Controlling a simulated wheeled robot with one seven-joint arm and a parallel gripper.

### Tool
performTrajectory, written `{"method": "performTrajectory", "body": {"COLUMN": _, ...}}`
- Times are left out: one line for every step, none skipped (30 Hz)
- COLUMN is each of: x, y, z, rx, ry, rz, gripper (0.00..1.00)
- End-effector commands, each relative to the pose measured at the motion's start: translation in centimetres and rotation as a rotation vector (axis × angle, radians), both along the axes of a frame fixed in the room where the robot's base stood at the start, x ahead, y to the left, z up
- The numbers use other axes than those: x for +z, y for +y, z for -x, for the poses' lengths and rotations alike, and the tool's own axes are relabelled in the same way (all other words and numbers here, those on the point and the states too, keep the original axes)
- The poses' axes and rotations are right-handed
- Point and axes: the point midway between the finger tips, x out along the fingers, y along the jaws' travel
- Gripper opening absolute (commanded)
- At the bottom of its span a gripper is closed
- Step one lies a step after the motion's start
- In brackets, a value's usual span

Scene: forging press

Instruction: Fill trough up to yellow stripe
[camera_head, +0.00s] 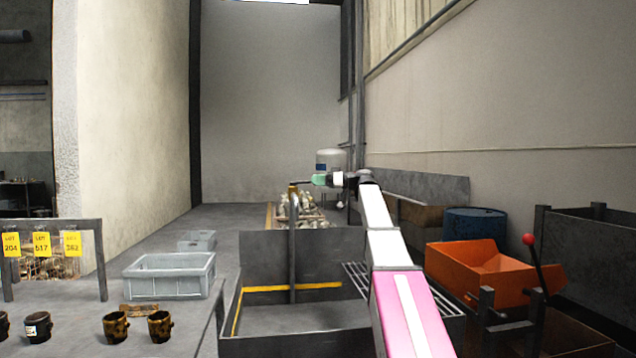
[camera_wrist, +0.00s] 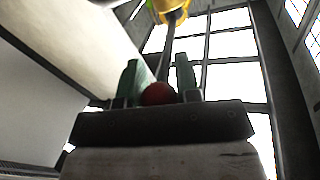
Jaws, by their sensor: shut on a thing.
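The grey trough (camera_head: 262,268) stands at the front centre in the head view. Its yellow stripe (camera_head: 292,287) runs along the inner walls. A flat grey surface shows below the stripe; I cannot tell whether it is water or bare floor. A grey pipe (camera_head: 292,252) rises at the trough, with a brass fitting (camera_head: 293,188) on top. My gripper (camera_head: 316,180) is beside this fitting. In the wrist view, its green fingers (camera_wrist: 157,80) are shut on a red knob (camera_wrist: 157,94). A thin rod (camera_wrist: 167,50) runs from the knob to a yellow fitting (camera_wrist: 170,8).
A slatted grate (camera_head: 358,276) lies at the trough's right, partly behind my arm. An orange bin (camera_head: 470,268), a blue drum (camera_head: 475,224) and another red-knobbed lever (camera_head: 537,262) stand at right. A grey crate (camera_head: 168,276) and dark mugs (camera_head: 115,328) are on the left bench.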

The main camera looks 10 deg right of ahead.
Motion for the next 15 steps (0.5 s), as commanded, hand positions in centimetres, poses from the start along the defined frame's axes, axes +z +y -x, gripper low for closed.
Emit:
{"method": "performTrajectory", "body": {"x": -0.1, "y": 0.1, "z": 0.7, "rx": -0.028, "ry": -0.001, "rz": 0.0, "gripper": 0.0}}
{"method": "performTrajectory", "body": {"x": -0.1, "y": 0.1, "z": 1.0, "rx": -0.047, "ry": -0.001, "rz": -0.001, "gripper": 0.0}}
{"method": "performTrajectory", "body": {"x": -0.1, "y": 0.1, "z": 1.3, "rx": -0.075, "ry": -0.001, "rz": 0.0, "gripper": 0.0}}
{"method": "performTrajectory", "body": {"x": -0.1, "y": 0.2, "z": 1.5, "rx": -0.098, "ry": -0.001, "rz": 0.0, "gripper": 0.0}}
{"method": "performTrajectory", "body": {"x": -0.2, "y": 0.2, "z": 1.8, "rx": -0.121, "ry": -0.002, "rz": 0.0, "gripper": 0.0}}
{"method": "performTrajectory", "body": {"x": -0.2, "y": 0.3, "z": 2.1, "rx": -0.154, "ry": -0.001, "rz": 0.0, "gripper": 0.0}}
{"method": "performTrajectory", "body": {"x": -0.2, "y": 0.3, "z": 2.4, "rx": -0.179, "ry": -0.001, "rz": 0.001, "gripper": 0.0}}
{"method": "performTrajectory", "body": {"x": -0.2, "y": 0.4, "z": 2.6, "rx": -0.205, "ry": -0.001, "rz": 0.0, "gripper": 0.0}}
{"method": "performTrajectory", "body": {"x": -0.2, "y": 0.5, "z": 3.0, "rx": -0.239, "ry": -0.001, "rz": 0.0, "gripper": 0.0}}
{"method": "performTrajectory", "body": {"x": -0.2, "y": 0.5, "z": 3.2, "rx": -0.265, "ry": -0.002, "rz": -0.001, "gripper": 0.0}}
{"method": "performTrajectory", "body": {"x": -0.1, "y": 0.6, "z": 3.4, "rx": -0.291, "ry": -0.002, "rz": -0.001, "gripper": 0.0}}
{"method": "performTrajectory", "body": {"x": -0.1, "y": 0.7, "z": 3.7, "rx": -0.325, "ry": -0.002, "rz": 0.0, "gripper": 0.0}}
{"method": "performTrajectory", "body": {"x": -0.1, "y": 0.8, "z": 3.9, "rx": -0.35, "ry": -0.002, "rz": 0.0, "gripper": 0.0}}
{"method": "performTrajectory", "body": {"x": -0.2, "y": 0.9, "z": 4.1, "rx": -0.373, "ry": -0.003, "rz": 0.0, "gripper": 0.0}}
{"method": "performTrajectory", "body": {"x": -0.2, "y": 1.1, "z": 4.4, "rx": -0.405, "ry": -0.002, "rz": -0.001, "gripper": 0.0}}
